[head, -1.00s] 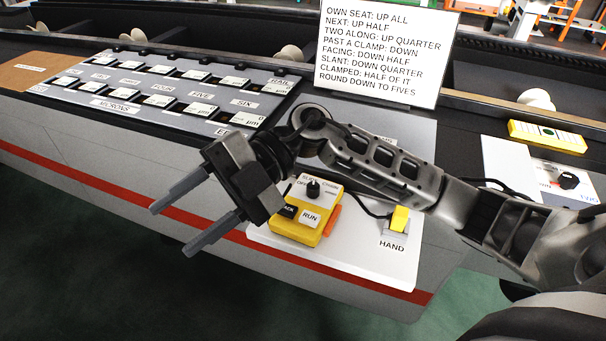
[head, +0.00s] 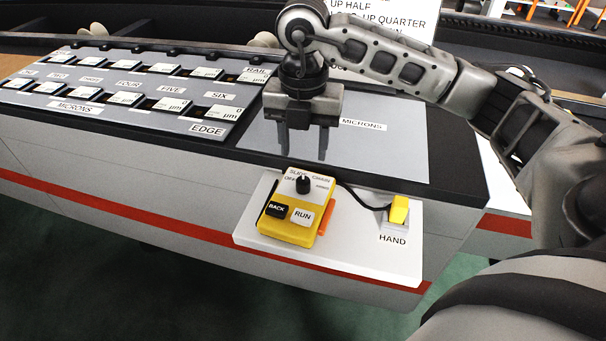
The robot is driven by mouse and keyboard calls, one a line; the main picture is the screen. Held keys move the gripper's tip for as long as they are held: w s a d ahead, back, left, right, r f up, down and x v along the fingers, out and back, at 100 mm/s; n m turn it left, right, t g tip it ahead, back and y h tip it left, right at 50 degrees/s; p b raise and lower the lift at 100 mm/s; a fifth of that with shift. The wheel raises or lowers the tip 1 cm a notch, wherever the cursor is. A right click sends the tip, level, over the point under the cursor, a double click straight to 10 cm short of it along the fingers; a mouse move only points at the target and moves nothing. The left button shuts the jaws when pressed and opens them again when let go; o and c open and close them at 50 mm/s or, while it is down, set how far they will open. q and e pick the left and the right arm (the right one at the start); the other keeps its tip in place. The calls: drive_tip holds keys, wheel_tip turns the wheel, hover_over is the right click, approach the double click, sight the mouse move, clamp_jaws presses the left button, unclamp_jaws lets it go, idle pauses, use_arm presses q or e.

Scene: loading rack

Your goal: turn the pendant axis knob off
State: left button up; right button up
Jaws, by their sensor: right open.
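The yellow pendant (head: 291,232) lies on a white shelf (head: 340,262) on the front of the rack. Its small black axis knob (head: 303,184) is at the top, with OFF on the left and SLIDE and CHAIN labels around it. I cannot tell for certain which label the knob points to. A black BACK button and a white RUN button sit below it. My right gripper (head: 307,152) points down above and behind the pendant, apart from the knob, its two fingers separated and empty. My left gripper is out of view.
A yellow HAND switch (head: 399,210) stands right of the pendant, joined by a black cable. A grey panel (head: 385,150) lies behind. Rows of micron readouts (head: 130,88) are on the left. My right arm partly covers the instruction sign (head: 395,24).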

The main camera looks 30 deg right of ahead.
sight(303, 180)
wheel_tip(303, 180, down, 8)
drive_tip(key=shift+r, duration=0.1)
drive_tip(key=c, duration=1)
